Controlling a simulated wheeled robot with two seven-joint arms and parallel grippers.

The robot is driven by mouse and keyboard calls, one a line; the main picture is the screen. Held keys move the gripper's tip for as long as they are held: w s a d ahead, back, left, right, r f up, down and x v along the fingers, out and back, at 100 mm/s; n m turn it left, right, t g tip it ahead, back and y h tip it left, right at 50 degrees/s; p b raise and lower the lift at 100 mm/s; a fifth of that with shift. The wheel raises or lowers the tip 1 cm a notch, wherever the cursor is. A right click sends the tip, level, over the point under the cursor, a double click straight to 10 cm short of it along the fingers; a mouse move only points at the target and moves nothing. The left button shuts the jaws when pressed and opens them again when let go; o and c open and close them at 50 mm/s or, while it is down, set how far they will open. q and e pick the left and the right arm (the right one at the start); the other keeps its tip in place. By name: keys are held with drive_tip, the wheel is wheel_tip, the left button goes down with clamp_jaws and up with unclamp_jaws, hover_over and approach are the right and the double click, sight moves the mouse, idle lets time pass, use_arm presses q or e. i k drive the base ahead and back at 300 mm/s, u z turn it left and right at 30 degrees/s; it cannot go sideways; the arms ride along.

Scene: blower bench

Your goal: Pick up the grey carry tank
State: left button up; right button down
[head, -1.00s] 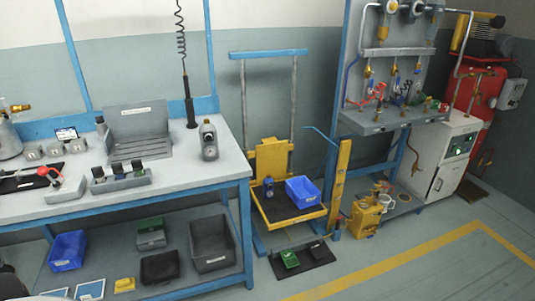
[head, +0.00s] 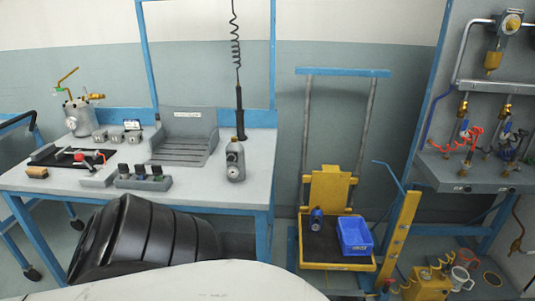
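Two grey vessels stand upright on the workbench (head: 215,180). The other is a wider grey tank (head: 80,118) with brass fittings and a brass lever, at the back left. I cannot tell from the picture alone which one is the carry tank. Neither gripper shows in the head view.
A grey slotted rack (head: 187,140) stands behind a grey block with dark knobs (head: 142,178). A black coiled cord hangs to a dark wand (head: 240,112). A yellow lift cart holds a blue bin (head: 354,237). A yellow canister (head: 427,284) stands on the right.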

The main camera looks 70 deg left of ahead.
sight(236, 171)
drive_tip(key=u, duration=0.7)
drive_tip(key=i, duration=1.05)
drive_tip(key=u, duration=1.15)
